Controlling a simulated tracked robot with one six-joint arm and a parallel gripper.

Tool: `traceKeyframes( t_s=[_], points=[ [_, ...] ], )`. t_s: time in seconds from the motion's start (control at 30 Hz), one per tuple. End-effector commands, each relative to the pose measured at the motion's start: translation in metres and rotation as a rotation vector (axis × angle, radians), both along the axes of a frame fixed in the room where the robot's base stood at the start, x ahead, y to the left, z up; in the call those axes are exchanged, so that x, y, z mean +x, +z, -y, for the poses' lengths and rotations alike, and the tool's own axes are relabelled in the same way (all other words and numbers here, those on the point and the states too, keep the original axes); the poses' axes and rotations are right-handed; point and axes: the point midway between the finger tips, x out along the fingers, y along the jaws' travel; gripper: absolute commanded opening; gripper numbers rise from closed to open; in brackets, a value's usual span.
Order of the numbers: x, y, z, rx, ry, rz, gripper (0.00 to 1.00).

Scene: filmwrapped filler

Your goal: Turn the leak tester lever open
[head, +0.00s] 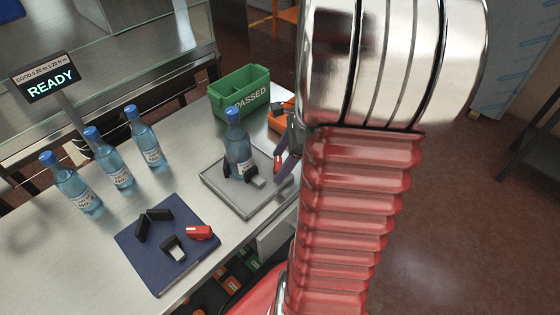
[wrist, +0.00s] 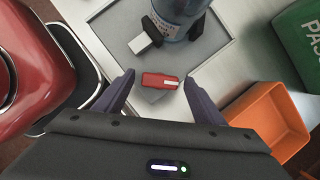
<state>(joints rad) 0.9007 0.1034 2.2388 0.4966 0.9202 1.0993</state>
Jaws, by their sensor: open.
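A short red handle with a pale end (wrist: 162,80), apparently the leak tester lever, sits on a small grey block at the near edge of a grey tray (head: 222,199). My gripper (wrist: 160,77) is open, with one purple-grey finger on each side of the red handle; I see no clear contact. In the head view the gripper (head: 284,163) is partly hidden behind my arm, and a bit of the red handle (head: 277,166) shows beside it. A blue bottle (head: 237,147) stands upright on the tray, between black holders with a grey piece in front.
Several more blue bottles (head: 112,162) stand at left under a READY sign (head: 52,82). A dark blue mat (head: 150,273) holds black pieces and a red one (head: 198,232). A green PASSED bin (head: 240,97) stands behind the tray; an orange bin (wrist: 268,120) is right of my gripper.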

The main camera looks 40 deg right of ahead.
Motion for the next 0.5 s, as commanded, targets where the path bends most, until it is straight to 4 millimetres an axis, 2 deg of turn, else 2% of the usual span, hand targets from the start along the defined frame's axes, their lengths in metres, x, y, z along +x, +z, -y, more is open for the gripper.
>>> traceKeyframes(
  t_s=[0.07,0.5],
  points=[
    [0.0000,0.0001,0.0000,0.000,0.000,0.000,0.62],
    [0.0001,0.0004,0.0000,0.000,0.000,0.000,0.31]
  ],
)
